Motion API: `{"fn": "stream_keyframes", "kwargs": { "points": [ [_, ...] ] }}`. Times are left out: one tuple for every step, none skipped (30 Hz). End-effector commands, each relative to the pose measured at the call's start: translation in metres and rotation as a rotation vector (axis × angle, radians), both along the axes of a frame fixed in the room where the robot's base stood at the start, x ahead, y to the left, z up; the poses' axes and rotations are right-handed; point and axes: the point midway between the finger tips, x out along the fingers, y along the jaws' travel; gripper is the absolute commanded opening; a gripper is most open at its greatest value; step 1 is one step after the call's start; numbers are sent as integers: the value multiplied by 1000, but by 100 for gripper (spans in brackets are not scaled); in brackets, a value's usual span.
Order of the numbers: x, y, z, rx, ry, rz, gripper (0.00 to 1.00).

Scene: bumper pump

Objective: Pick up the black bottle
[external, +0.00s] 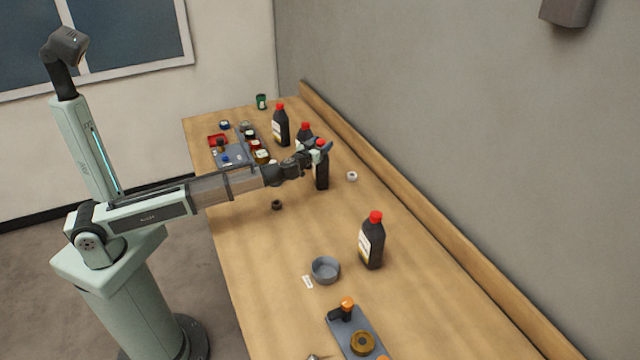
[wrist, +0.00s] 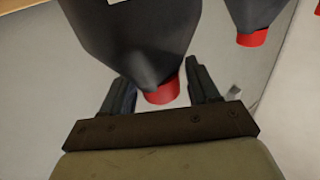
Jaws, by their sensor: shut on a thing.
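A black bottle with a red cap (external: 322,176) stands upright at my gripper, toward the wall side of the table. My gripper (external: 319,153) is shut on it near the neck, just below the cap. In the wrist view the black bottle (wrist: 135,45) fills the top middle, and its red cap shows between the two fingers of my gripper (wrist: 165,88). I cannot tell whether its base touches the table.
Another black bottle (external: 305,131) is close behind my gripper, and one (external: 281,128) stands farther back. A third (external: 371,243) stands nearer the camera, by a grey bowl (external: 325,270). A white roll (external: 352,176) lies right of the held bottle. The wooden table (external: 270,235) has clear room in front.

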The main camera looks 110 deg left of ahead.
Motion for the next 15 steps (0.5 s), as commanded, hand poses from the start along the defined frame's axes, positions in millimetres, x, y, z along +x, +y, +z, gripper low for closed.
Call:
{"fn": "stream_keyframes", "kwargs": {
  "points": [
    [0, 0, -1, -2, -1, 1, 24],
    [0, 0, -1, -2, -1, 1, 21],
    [0, 0, -1, -2, -1, 1, 17],
    [0, 0, -1, -2, -1, 1, 14],
    [0, 0, -1, -2, -1, 1, 11],
    [0, 0, -1, -3, 0, 1, 7],
    [0, 0, -1, -3, 0, 1, 4],
    [0, 0, -2, -3, 0, 1, 2],
    [0, 0, -2, -3, 0, 1, 0],
    [0, 0, -2, -3, 0, 1, 0],
    [-1, 0, -2, -3, 0, 1, 0],
    [-1, 0, -2, -3, 0, 1, 0],
    [-1, 0, -2, -3, 0, 1, 0],
    [-1, 0, -2, -3, 0, 1, 0],
    [-1, 0, -2, -4, 0, 1, 0]
  ]
}}
